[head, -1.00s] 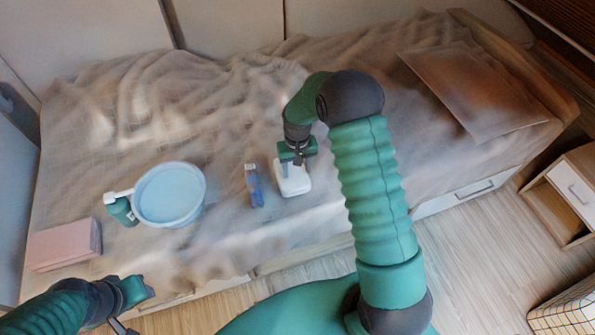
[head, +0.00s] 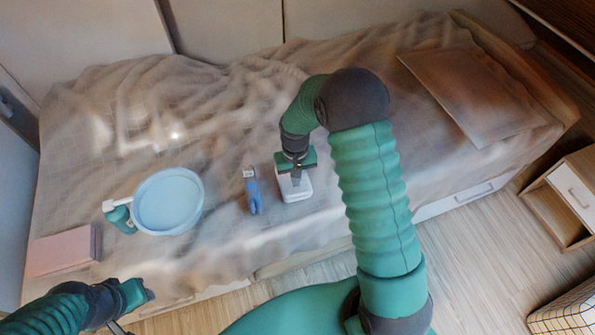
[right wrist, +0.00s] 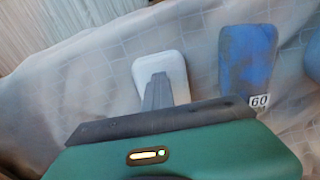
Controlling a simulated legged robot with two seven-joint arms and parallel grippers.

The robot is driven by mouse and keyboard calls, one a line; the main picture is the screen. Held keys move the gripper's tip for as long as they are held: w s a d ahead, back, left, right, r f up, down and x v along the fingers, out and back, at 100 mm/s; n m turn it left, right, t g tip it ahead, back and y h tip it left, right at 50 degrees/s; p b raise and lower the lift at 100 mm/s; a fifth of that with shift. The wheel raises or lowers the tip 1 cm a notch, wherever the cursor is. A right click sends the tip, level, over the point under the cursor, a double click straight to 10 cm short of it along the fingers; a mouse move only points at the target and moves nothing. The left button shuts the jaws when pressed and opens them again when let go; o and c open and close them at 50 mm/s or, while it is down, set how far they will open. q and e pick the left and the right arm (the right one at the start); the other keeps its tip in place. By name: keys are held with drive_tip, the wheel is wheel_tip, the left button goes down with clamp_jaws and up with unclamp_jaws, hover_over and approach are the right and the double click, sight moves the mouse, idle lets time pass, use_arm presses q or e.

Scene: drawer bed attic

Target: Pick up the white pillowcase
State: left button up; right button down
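The white pillowcase (head: 300,193) is a small, rounded white bundle on the bed near its front edge. It also shows in the right wrist view (right wrist: 150,68). My right gripper (head: 296,182) points down over it, its dark finger overlapping the pillowcase in both views. The fingers look narrow and close together in the right wrist view (right wrist: 158,88), but whether they grip the cloth is unclear. My left gripper (head: 146,290) is at the lower left, away from the pillowcase. Its fingers are not clear.
A blue item (head: 254,194) with a white label lies just left of the pillowcase. A light-blue basin (head: 168,201), a green-and-white bottle (head: 120,217) and a pink box (head: 63,252) stand further left. A flat pillow (head: 473,90) lies at the right. A nightstand (head: 568,195) stands beside the bed.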

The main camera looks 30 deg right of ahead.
drive_tip(key=s+a+r+p, duration=0.1)
drive_tip(key=s+a, duration=0.7)
drive_tip(key=s, duration=0.1)
drive_tip(key=shift+a+r, duration=0.25)
drive_tip(key=shift+a, duration=0.15)
drive_tip(key=shift+c, duration=2.2)
unclamp_jaws()
drive_tip(key=shift+w, duration=0.1)
